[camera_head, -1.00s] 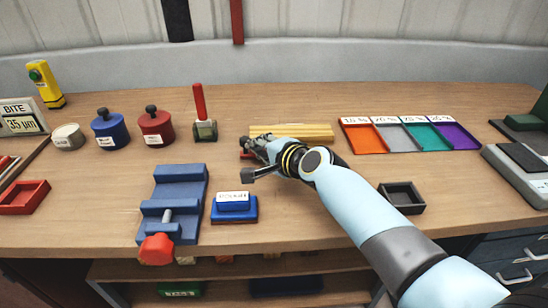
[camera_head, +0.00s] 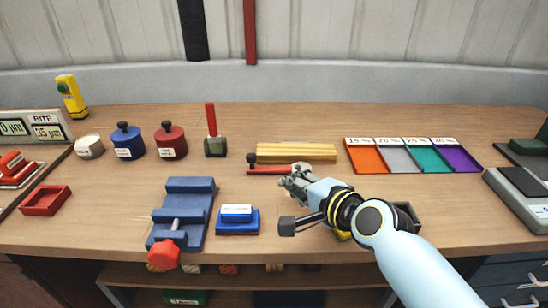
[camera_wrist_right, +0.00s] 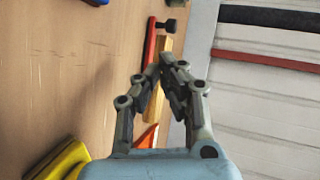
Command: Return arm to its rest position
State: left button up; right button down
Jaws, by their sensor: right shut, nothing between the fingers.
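My right arm reaches in from the lower right in the head view. Its gripper (camera_head: 292,178) is above the bench, just in front of a red bar with a black knob (camera_head: 268,169). In the right wrist view the gripper (camera_wrist_right: 157,70) has its fingertips together with nothing between them. Beyond the fingertips lie the red bar (camera_wrist_right: 149,50) and a yellow wooden block (camera_wrist_right: 163,45). My left gripper does not show in either view.
A blue vise (camera_head: 185,208) and a blue block (camera_head: 237,222) stand left of my gripper. A dark tray (camera_head: 410,215) is partly behind my arm. Coloured trays (camera_head: 367,158) are at back right. Blue (camera_head: 127,142) and red (camera_head: 170,142) pots stand at back left.

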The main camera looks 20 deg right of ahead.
jog(key=shift+s, duration=0.15)
jog(key=s+d+r+n+g+h, duration=0.1)
jog(key=s+d+n+g, duration=0.3)
jog(key=s, duration=0.5)
jog(key=s+d+r+n+g+h, duration=0.1)
jog(key=s+d+n+g+h, duration=0.1)
jog(key=s+n, duration=0.55)
jog(key=s+d+r+n+g+h, duration=0.1)
jog(key=s+d+n+g, duration=0.25)
jog(key=s, duration=0.75)
notch_tip(320, 180, down, 31)
jog(key=s+d+g+b, duration=0.2)
jog(key=d+b, duration=0.1)
jog(key=b, duration=0.3)
pick_arm(q)
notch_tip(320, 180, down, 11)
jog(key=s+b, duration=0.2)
jog(key=b, duration=0.2)
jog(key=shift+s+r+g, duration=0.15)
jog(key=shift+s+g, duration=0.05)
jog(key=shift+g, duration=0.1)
pick_arm(e)
jog(key=s+d+f+g, duration=0.1)
jog(key=s+f, duration=1.7)
jog(key=f, duration=0.4)
jog(key=shift+s+h, duration=0.3)
jog(key=shift+s, duration=0.1)
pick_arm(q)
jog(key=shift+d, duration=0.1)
